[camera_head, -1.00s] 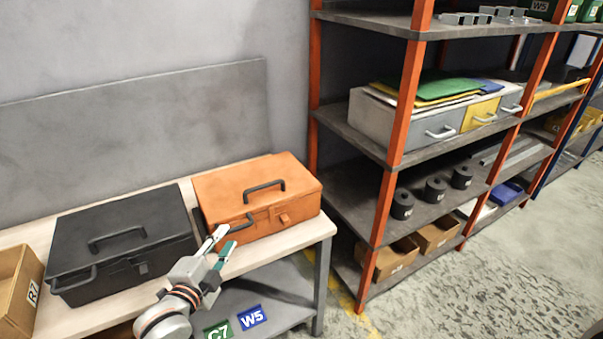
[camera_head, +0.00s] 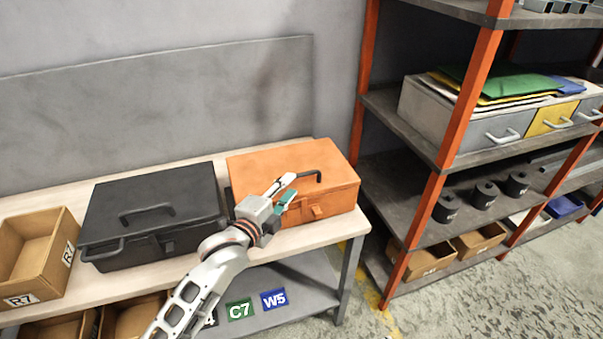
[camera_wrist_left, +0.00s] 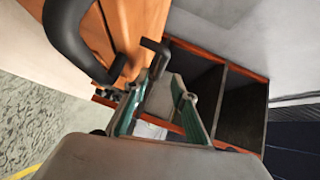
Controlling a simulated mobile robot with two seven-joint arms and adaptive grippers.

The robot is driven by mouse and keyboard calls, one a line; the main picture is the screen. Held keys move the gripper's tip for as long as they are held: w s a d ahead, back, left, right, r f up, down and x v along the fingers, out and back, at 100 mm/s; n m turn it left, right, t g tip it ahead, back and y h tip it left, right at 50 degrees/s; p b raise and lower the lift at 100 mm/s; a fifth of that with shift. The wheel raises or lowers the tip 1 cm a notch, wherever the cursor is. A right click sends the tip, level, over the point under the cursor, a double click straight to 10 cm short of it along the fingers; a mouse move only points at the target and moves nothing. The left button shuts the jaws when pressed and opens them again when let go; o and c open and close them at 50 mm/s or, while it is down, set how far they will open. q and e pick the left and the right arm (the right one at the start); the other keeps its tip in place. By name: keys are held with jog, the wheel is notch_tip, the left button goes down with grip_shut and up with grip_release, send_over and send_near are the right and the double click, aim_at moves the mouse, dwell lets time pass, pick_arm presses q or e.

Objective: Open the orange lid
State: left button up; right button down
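The orange box (camera_head: 335,198) stands on the workbench with its orange lid (camera_head: 285,157) closed. A black handle (camera_head: 312,171) sits on the lid and a latch (camera_head: 318,211) on the front. My left gripper (camera_head: 289,190) is in front of the lid, its fingertips close to the handle and hiding part of it. In the left wrist view the green-sided fingers (camera_wrist_left: 160,103) are apart. A black handle end (camera_wrist_left: 155,50) shows just past the fingertips, and a large dark curved bar (camera_wrist_left: 68,40) is to the left. I cannot tell whether they touch. My right gripper is not in view.
A closed black case (camera_head: 150,205) stands left of the orange box, with a cardboard bin (camera_head: 38,255) beyond it. The orange-posted rack (camera_head: 462,105) stands to the right. A grey panel (camera_head: 160,100) is behind the workbench (camera_head: 345,222).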

aim_at(298, 177)
pick_arm(q)
jog(key=shift+x, duration=3.4)
grip_shut()
